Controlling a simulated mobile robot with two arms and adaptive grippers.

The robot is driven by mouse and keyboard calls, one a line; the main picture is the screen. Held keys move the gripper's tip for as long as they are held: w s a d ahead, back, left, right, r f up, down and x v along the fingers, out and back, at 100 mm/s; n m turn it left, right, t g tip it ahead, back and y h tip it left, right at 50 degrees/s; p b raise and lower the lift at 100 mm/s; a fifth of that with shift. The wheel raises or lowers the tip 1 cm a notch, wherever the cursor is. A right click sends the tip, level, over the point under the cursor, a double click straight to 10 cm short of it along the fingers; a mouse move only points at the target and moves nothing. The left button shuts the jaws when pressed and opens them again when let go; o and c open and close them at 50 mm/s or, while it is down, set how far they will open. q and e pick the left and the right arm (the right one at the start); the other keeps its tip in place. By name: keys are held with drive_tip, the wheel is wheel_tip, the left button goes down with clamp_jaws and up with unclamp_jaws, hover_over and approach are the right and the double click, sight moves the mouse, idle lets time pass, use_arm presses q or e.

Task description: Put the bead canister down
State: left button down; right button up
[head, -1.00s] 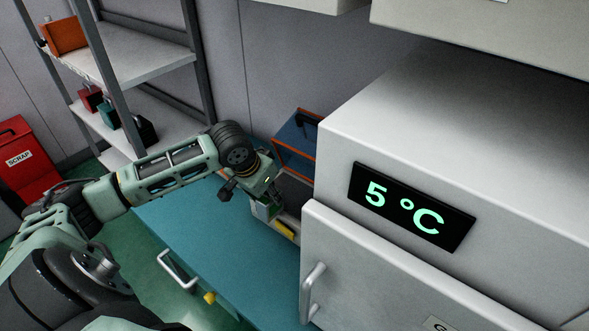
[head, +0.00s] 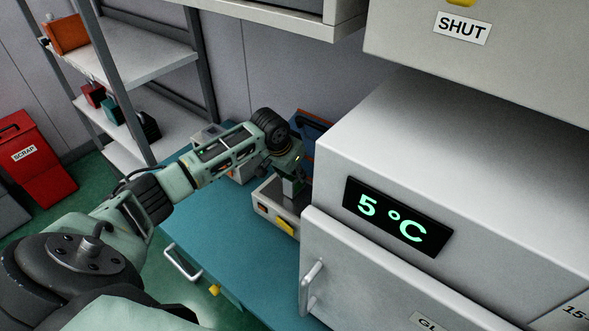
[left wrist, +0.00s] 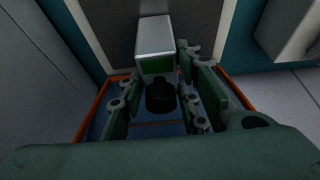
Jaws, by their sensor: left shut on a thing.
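The bead canister (left wrist: 155,45) appears as a pale boxy body with a green panel and a dark round part in the left wrist view. My left gripper (left wrist: 158,88) has its fingers on both sides of it and is shut on it. In the head view the left gripper (head: 289,170) points down with the small pale-green canister (head: 291,187) beneath it, at the grey bench device with a dark top (head: 268,209). I cannot tell whether the canister's base touches that top. My right gripper is not in view.
The device has a yellow patch (head: 284,227) and stands on a blue bench (head: 225,255). A blue box with orange edges (head: 310,128) is behind the gripper. A large white cabinet reading 5 °C (head: 400,215) stands close on the right. Shelves are at the back left.

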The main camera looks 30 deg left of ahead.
use_arm(q)
drive_tip(key=shift+a, duration=0.1)
drive_tip(key=c, duration=1.7)
unclamp_jaws()
drive_tip(key=shift+f, duration=0.2)
drive_tip(key=shift+c, duration=0.2)
drive_tip(key=o, duration=0.5)
drive_tip(key=shift+c, duration=0.2)
drive_tip(key=shift+r, duration=0.1)
drive_tip(key=shift+r, duration=0.1)
drive_tip(key=shift+s+r, duration=0.15)
drive_tip(key=shift+r, duration=0.15)
drive_tip(key=b+v, duration=0.4)
drive_tip(key=v, duration=0.7)
